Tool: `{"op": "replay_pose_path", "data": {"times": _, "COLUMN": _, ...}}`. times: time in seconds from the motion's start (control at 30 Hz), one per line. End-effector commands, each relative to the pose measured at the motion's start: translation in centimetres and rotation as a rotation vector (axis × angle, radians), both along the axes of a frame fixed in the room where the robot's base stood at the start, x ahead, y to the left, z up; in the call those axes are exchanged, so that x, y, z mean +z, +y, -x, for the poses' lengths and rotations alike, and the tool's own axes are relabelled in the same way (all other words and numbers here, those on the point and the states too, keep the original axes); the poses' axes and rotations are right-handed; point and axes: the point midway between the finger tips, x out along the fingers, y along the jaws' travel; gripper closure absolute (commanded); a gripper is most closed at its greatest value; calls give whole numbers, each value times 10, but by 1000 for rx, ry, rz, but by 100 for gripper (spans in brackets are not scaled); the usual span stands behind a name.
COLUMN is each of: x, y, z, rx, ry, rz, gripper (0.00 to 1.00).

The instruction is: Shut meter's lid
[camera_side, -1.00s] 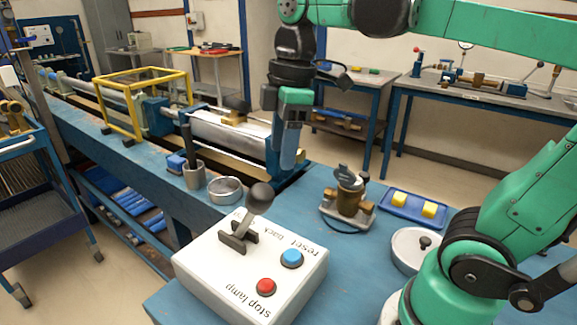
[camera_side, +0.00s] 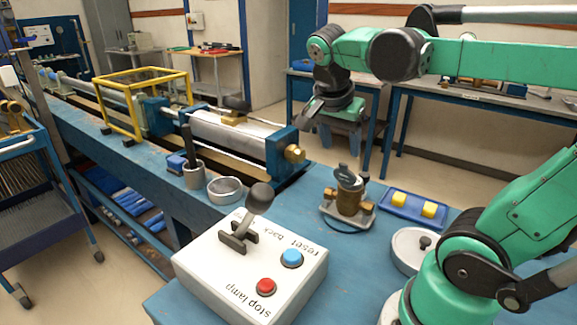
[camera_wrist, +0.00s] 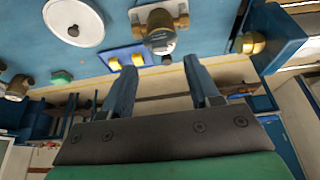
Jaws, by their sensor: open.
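The brass meter (camera_side: 350,200) stands upright on the blue bench, with pipe stubs at its sides. Its grey lid (camera_side: 346,174) appears raised and tilted at the top; its exact angle is hard to tell. In the wrist view the meter (camera_wrist: 157,24) is at the top centre, with a greyish round part toward me. My gripper (camera_wrist: 161,66) is open and empty, its two blue fingers apart and pointing toward the meter without visible contact.
A blue tray (camera_side: 386,208) with yellow blocks and a round white lidded pot (camera_side: 403,252) stand right of the meter. A control box (camera_side: 222,276) with a lever is in front.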

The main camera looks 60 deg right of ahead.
Motion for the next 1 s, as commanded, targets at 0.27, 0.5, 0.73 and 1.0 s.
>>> {"op": "replay_pose_path", "data": {"times": 0.27, "x": -31, "y": -13, "z": 0, "rx": 1, "ry": 1, "rz": -1, "gripper": 45}}
{"op": "replay_pose_path", "data": {"times": 0.5, "x": -42, "y": -17, "z": 1, "rx": 4, "ry": 2, "rz": -1, "gripper": 45}}
{"op": "replay_pose_path", "data": {"times": 0.73, "x": -42, "y": -17, "z": 0, "rx": 4, "ry": 2, "rz": -1, "gripper": 50}}
{"op": "replay_pose_path", "data": {"times": 1.0, "x": -42, "y": -17, "z": 0, "rx": 4, "ry": 2, "rz": -1, "gripper": 100}}
